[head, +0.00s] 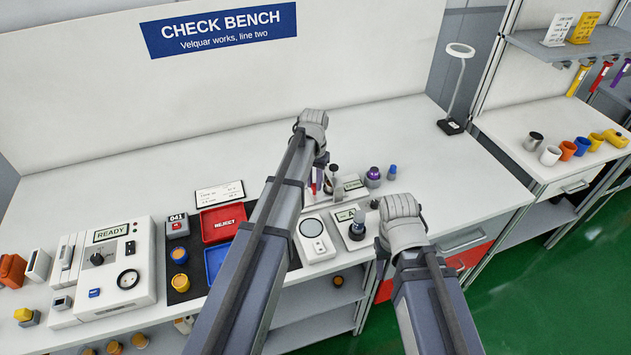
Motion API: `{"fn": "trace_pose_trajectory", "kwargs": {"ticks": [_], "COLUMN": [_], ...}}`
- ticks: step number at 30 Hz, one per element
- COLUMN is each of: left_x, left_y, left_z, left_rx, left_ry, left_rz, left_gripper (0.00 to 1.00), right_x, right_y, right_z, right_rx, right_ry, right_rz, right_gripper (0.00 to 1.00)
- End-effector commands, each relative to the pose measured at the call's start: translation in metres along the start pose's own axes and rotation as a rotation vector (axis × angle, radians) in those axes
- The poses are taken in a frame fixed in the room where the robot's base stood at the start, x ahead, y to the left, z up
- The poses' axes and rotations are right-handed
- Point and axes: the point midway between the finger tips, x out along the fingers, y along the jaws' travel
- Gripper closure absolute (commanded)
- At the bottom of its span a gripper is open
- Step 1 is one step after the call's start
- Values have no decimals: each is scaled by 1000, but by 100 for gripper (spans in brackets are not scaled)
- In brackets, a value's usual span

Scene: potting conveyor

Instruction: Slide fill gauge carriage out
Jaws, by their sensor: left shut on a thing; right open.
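My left gripper (327,178) points down at a small gauge-like device (354,185) with a pale base and a display, mid-bench. It is shut on a small part there, likely the fill gauge carriage, mostly hidden by the wrist and fingers. My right gripper (383,222) is open at the bench's front edge, right of a dark round knob or weight on a pale plate (356,228). Its fingers are mostly hidden by its wrist. I cannot tell how far out the carriage sits.
A white scale with a round plate (313,230) stands in front of the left gripper. A purple-topped jar (373,177) and a small blue bottle (392,172) stand to the right. A red REJECT tray (222,222) and READY unit (112,265) lie left.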

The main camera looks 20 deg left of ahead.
Motion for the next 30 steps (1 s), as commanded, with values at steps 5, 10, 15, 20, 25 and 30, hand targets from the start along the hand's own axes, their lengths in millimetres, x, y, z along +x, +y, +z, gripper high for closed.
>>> {"fn": "trace_pose_trajectory", "kwargs": {"ticks": [5, 10, 15, 20, 25, 30], "left_x": [0, 0, 0, 0, 0, 0], "left_y": [-30, -56, -67, -68, -69, -68], "left_z": [33, 58, 68, 68, 69, 68], "left_rx": [-6, -5, -2, -1, -2, -2], "left_ry": [0, 0, 0, -2, -4, -2], "left_rz": [-1, -1, -2, -3, -4, -3], "left_gripper": [100, 100, 100, 100, 73, 54], "right_x": [0, 0, 0, 0, 0, 0], "right_y": [0, 0, 0, 0, 0, 0], "right_z": [0, 0, 0, 0, 0, 0], "right_rx": [0, 0, 0, 0, 0, 0], "right_ry": [0, 0, 0, 0, 0, 0], "right_rz": [0, 0, 0, 0, 0, 0], "right_gripper": [50, 50, 50, 50, 50, 50]}}
